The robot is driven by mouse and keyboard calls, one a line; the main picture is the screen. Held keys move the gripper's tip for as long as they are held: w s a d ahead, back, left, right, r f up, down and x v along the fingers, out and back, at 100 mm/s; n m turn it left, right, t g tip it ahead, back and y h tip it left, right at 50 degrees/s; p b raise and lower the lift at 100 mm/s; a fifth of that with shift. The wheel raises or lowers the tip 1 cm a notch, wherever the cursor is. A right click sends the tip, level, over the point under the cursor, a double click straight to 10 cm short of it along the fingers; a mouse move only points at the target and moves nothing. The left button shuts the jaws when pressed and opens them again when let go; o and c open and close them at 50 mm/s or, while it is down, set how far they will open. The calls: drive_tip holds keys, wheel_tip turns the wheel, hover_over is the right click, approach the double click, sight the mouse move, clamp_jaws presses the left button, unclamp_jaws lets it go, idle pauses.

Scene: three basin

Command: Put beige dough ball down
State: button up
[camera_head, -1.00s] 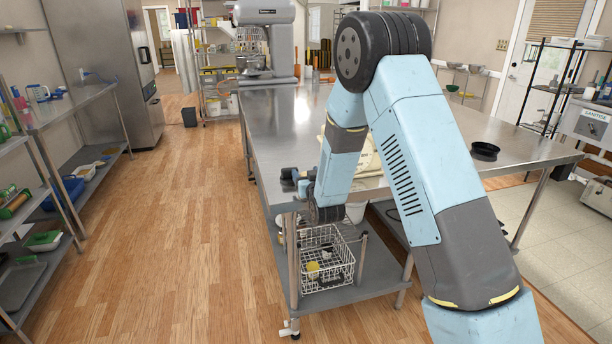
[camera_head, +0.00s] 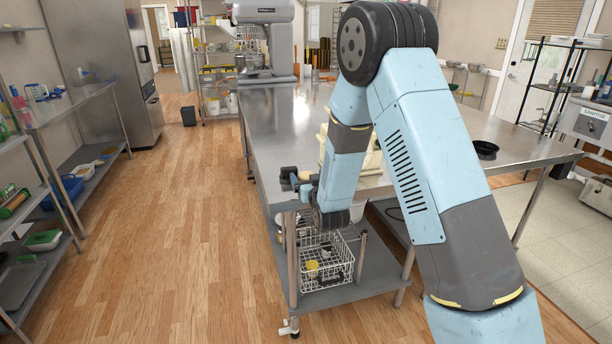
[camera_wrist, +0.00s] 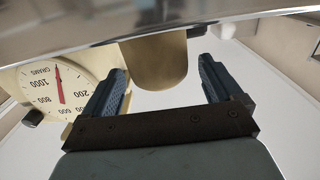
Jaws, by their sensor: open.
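A beige kitchen scale with a white dial (camera_wrist: 58,88) marked in grams stands at the left there. In the head view, my gripper is at the table's near left corner, partly hidden by my arm.
A long steel table (camera_head: 285,125) stands ahead, with a mixer (camera_head: 265,40) at its far end and a black round dish (camera_head: 485,149) at right. A white wire basket (camera_head: 325,262) sits on its lower shelf. Wooden floor (camera_head: 190,240) is clear at left.

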drive_tip(key=v, duration=0.8)
drive_tip(key=shift+s, duration=0.3)
